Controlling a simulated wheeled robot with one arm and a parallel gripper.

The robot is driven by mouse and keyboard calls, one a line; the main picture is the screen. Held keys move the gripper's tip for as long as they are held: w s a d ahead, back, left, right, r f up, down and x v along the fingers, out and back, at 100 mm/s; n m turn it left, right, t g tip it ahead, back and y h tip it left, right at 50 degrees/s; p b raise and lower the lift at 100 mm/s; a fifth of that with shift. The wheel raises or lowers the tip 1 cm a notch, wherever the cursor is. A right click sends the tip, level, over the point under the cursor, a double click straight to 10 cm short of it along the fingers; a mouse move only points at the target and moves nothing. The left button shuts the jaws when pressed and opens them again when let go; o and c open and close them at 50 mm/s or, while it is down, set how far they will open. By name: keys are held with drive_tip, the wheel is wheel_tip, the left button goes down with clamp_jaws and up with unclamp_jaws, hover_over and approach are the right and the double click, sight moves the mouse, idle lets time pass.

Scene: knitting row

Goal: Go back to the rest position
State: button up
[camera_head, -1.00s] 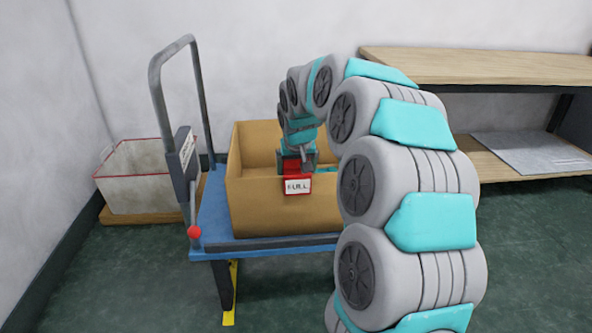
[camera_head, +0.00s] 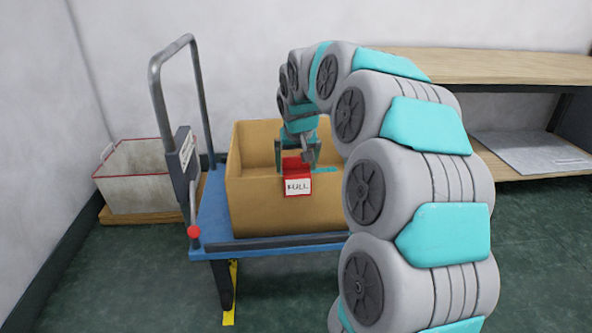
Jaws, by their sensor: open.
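My gripper (camera_head: 297,156) is open and points down at the front wall of a cardboard box (camera_head: 262,208). A red tag (camera_head: 297,168) with a white "FULL" label hangs on the box's front rim. The gripper's fingers are spread to either side of the tag's top, just above it; whether they touch it I cannot tell. The box stands on a blue cart (camera_head: 212,220). My arm arches from the lower right over to the box and hides part of its right side.
The cart has a grey handle (camera_head: 156,85) at left and a lever with a red knob (camera_head: 194,232). A white bin (camera_head: 140,180) with a red rim stands on a wooden base against the wall. A wooden shelf (camera_head: 490,66) is at right. Green floor is clear at lower left.

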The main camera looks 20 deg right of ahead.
drive_tip(key=v, duration=0.4)
drive_tip(key=shift+s+a, duration=0.3)
drive_tip(key=shift+s, duration=0.15)
drive_tip(key=s+a+f+n+g, duration=0.1)
drive_tip(key=s+a+f+g, duration=0.1)
drive_tip(key=s, duration=1.1)
drive_tip(key=s+a+f+n+g+p, duration=0.1)
drive_tip(key=s+a+f, duration=0.3)
drive_tip(key=s, duration=1)
drive_tip(key=s+a+f+n+g+y, duration=0.1)
drive_tip(key=s+a+f+g, duration=0.2)
drive_tip(key=s, duration=1)
drive_tip(key=a+f, duration=0.1)
drive_tip(key=a, duration=0.1)
drive_tip(key=shift+s+a, duration=0.35)
drive_tip(key=shift+a, duration=0.05)
